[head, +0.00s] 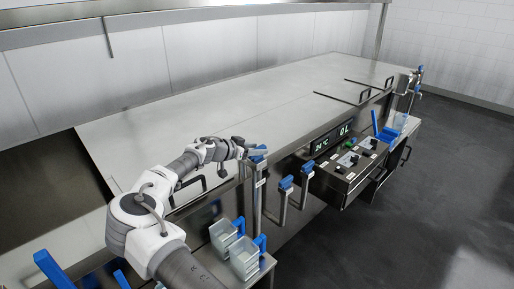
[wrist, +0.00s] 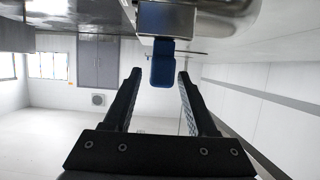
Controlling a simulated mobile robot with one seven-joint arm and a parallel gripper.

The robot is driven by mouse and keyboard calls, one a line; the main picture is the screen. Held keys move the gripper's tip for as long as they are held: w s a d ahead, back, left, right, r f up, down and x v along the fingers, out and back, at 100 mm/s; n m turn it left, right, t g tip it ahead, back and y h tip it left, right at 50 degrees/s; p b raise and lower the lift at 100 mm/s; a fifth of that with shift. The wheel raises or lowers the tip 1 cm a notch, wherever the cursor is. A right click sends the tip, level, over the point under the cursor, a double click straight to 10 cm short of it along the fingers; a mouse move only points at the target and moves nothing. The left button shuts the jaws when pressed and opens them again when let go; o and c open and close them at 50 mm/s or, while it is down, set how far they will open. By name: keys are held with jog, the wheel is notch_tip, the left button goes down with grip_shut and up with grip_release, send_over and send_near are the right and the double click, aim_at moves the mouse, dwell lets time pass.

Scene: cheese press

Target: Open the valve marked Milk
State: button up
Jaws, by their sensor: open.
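Several pipes with blue valve handles stand along the front of the steel vat. The nearest blue handle (head: 259,160) is at my gripper (head: 254,151); small white labels sit below the handles, too small to read, so I cannot tell which valve is marked Milk. In the wrist view my gripper (wrist: 157,75) is open, and a blue handle (wrist: 162,64) hangs from a metal fitting (wrist: 165,18) between and just beyond the two fingertips. I see no contact. Two other blue-handled valves, a middle one (head: 286,183) and a right one (head: 307,169), stand to the right.
The steel vat (head: 230,105) has a flat lid. A control box (head: 346,160) with a display (head: 331,139) stands right of the valves. Clear containers (head: 243,257) with blue handles sit on a low shelf below my arm. The dark floor (head: 420,200) at right is clear.

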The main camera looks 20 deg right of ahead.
jog(key=shift+w+d+f, duration=0.1)
jog(key=shift+d+f, duration=0.05)
jog(key=shift+d, duration=0.15)
grip_shut()
